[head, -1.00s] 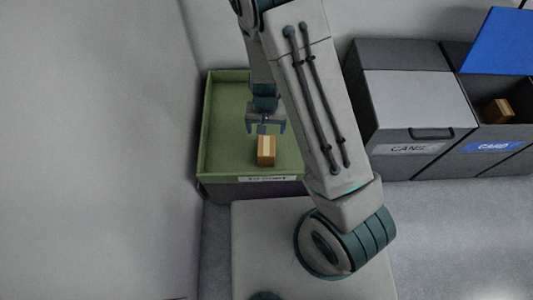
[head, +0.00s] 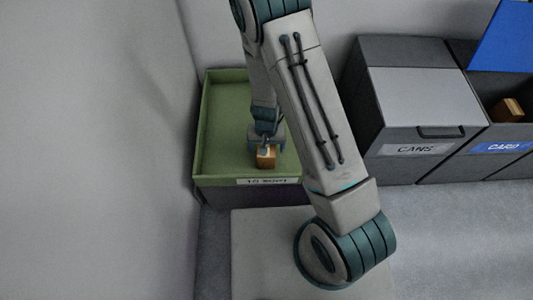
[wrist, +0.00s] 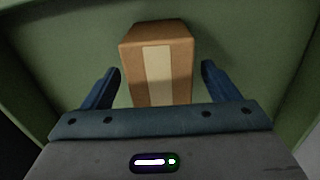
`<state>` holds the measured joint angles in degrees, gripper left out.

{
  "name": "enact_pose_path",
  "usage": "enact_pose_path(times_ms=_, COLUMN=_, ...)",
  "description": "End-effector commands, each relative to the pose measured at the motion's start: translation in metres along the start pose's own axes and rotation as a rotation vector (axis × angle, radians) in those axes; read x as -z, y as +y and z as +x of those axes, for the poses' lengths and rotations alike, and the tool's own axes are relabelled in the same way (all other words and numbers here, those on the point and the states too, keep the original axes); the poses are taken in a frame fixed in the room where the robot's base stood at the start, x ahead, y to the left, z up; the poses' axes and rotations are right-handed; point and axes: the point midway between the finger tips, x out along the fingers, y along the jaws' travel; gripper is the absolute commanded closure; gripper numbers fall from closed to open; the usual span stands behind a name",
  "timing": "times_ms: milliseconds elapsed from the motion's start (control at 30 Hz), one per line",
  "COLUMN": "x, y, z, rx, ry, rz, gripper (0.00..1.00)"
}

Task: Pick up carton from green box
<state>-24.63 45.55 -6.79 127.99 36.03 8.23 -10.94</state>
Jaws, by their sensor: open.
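The carton (head: 266,160) is a small brown box with a pale tape strip, standing in the green box (head: 226,178) near its front wall. In the wrist view the carton (wrist: 158,66) lies between the two blue fingers. My gripper (wrist: 160,82) is open, with a finger on each side of the carton and a visible gap on both sides. In the head view my gripper (head: 267,146) is right over the carton and hides its upper part. The carton's lower end is hidden behind the gripper body in the wrist view.
A grey bin labelled CANS (head: 420,105) with a closed lid stands right of the green box. Beside it is an open bin labelled CARD (head: 498,146) with a raised blue lid (head: 503,38) and a brown box (head: 507,110) inside. A wall runs close along the left.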

Motion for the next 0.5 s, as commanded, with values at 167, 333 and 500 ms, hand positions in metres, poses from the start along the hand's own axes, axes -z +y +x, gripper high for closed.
enact_pose_path(times_ms=167, x=0.0001, y=-0.0002, z=-0.0014, rx=0.000, ry=0.000, rz=0.000, gripper=0.32)
enact_pose_path(times_ms=333, x=0.0000, y=-0.0002, z=-0.0015, rx=0.000, ry=0.000, rz=0.000, gripper=0.66)
enact_pose_path(times_ms=500, x=0.0001, y=-0.0003, z=-0.0015, rx=0.000, ry=0.000, rz=0.000, gripper=0.66)
